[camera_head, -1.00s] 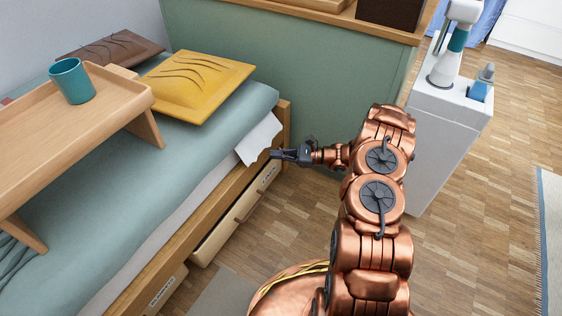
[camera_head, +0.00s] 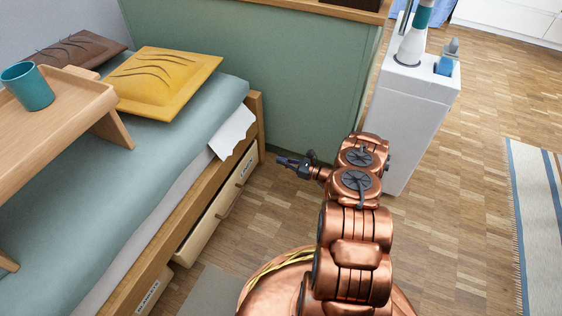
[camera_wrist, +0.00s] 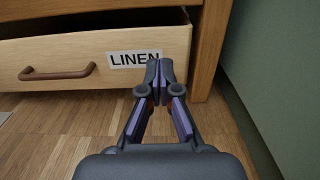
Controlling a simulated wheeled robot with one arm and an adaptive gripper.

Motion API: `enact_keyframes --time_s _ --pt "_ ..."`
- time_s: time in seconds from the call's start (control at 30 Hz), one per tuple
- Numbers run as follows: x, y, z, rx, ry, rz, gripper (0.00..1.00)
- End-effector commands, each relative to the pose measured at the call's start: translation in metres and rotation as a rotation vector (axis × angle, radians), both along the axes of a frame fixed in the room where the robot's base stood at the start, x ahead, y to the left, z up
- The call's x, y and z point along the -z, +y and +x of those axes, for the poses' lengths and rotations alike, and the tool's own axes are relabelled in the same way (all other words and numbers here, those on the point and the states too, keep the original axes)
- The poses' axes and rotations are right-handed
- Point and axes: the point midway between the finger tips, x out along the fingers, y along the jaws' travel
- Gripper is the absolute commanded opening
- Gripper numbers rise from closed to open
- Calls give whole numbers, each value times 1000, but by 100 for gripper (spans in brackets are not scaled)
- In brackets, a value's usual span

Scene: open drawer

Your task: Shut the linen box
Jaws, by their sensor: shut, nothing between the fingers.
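The linen box (camera_head: 209,225) is a pale wooden drawer under the bed, with a brown bar handle. In the wrist view its front (camera_wrist: 100,72) carries a LINEN label (camera_wrist: 135,58), and a dark gap shows above its top edge. How far it stands out from the bed frame is hard to tell. My gripper (camera_head: 280,160) is shut and empty, to the right of the box's far end. In the wrist view the fingertips (camera_wrist: 159,65) point at the box front near its right end and overlap the label's edge. Contact is not clear.
A wooden bed post (camera_wrist: 208,50) stands right of the box, with a green panel (camera_wrist: 270,60) beyond. A second labelled box (camera_head: 150,292) is nearer along the bed. A white cabinet (camera_head: 412,120) stands at right. Wooden floor (camera_head: 280,215) lies clear beside the bed.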

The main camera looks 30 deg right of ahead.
Motion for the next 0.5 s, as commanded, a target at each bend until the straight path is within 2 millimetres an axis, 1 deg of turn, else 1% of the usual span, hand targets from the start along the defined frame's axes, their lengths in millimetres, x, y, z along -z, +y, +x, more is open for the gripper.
enact_keyframes --time_s 0.03,0.2,0.4,0.5 --pt "3 6 8 -3 -2 0 0" --pt "3 23 33 -3 -1 -3 0" --pt "3 45 60 -4 -1 -1 0" --pt "3 53 71 -3 0 0 0"
